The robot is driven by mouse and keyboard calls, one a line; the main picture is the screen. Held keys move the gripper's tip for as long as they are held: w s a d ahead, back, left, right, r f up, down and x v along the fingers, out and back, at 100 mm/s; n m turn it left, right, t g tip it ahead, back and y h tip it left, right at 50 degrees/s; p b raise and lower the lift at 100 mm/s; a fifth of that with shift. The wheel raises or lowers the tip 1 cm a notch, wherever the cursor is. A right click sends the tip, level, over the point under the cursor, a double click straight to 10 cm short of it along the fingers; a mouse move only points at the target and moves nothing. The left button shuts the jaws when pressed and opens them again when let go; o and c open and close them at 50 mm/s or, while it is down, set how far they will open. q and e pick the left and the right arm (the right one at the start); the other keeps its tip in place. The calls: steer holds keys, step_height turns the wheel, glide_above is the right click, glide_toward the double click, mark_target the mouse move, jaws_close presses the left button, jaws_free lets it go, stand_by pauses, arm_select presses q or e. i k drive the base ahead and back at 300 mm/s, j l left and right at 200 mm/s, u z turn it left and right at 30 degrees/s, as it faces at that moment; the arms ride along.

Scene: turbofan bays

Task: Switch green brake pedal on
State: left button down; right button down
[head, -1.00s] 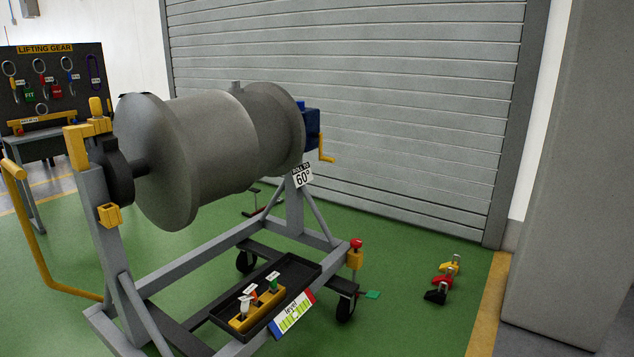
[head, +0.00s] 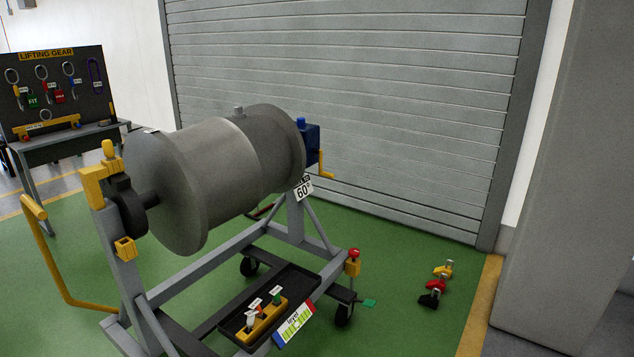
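The green brake pedal (head: 369,303) is a small flat green tab low at the wheel on the right side of the grey stand (head: 224,256). It sticks out to the right, just above the green floor. The black caster wheel (head: 343,315) is beside it. Whether the pedal is up or pressed is too small to tell. Neither of my grippers shows in the head view.
A grey drum (head: 215,170) lies across the stand. A red-topped yellow post (head: 353,262) stands above the pedal. A shutter door (head: 350,100) closes the back.

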mark_target(367, 302)
steer(key=u, duration=0.25)
steer(key=i+l+u, duration=0.25)
steer(key=l+u, duration=0.3)
steer(key=i+l+u, duration=0.1)
steer(key=l, duration=0.25)
steer(key=i+l+u, duration=0.1)
steer(key=l, duration=0.25)
steer(key=i+l, duration=0.15)
steer(key=l, duration=0.25)
steer(key=i+l+u, duration=0.15)
steer(key=l, duration=0.2)
steer(key=i+l, duration=0.1)
steer(key=l, duration=0.45)
steer(key=i+l, duration=0.1)
steer(key=l, duration=0.5)
steer(key=i+l, duration=0.15)
steer(key=l, duration=0.4)
